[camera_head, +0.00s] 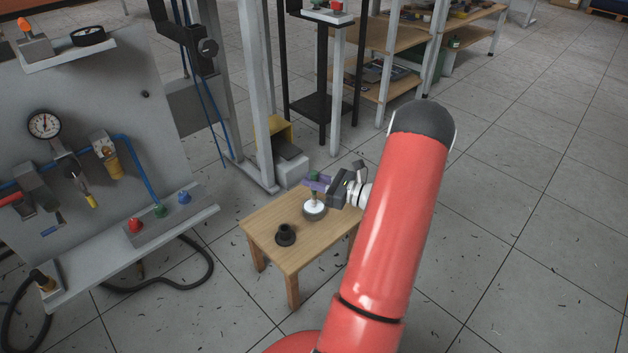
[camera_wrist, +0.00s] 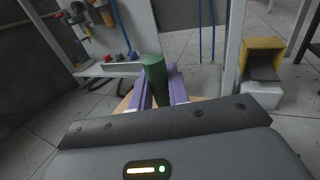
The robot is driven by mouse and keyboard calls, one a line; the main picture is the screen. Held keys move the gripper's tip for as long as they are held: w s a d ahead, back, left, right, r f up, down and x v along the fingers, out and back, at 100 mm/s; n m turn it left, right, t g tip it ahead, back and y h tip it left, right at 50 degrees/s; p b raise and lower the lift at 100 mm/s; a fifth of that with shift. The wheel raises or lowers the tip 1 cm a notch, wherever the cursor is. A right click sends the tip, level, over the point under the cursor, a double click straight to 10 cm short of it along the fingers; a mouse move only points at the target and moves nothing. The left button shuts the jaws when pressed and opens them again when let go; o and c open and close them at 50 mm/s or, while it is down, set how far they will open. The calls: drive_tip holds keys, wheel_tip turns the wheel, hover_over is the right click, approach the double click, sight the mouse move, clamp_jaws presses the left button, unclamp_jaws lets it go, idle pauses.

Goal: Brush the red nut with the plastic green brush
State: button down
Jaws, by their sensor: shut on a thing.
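The plastic green brush stands upright in my gripper (camera_head: 318,185). Its green handle (camera_wrist: 155,82) sits between the two purple fingers in the wrist view, and my gripper is shut on it. In the head view the green top (camera_head: 314,176) shows above the fingers. A pale shaft and a round grey-white piece (camera_head: 314,212) show below them, at the small wooden table; I cannot tell whether that piece is the brush's head or a holder. The red nut (camera_head: 135,225) is on the grey panel's ledge, left of the table, apart from my gripper.
A green nut (camera_head: 160,210) and a blue nut (camera_head: 184,197) sit beside the red one on the ledge (camera_head: 95,270). A black round holder (camera_head: 286,234) stands on the wooden table (camera_head: 292,258). A metal frame post (camera_head: 262,110) rises behind the table. Black hoses lie below the ledge.

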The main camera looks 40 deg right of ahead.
sight(314, 171)
drive_tip(key=shift+r+p, duration=2.25)
drive_tip(key=shift+r, duration=1.05)
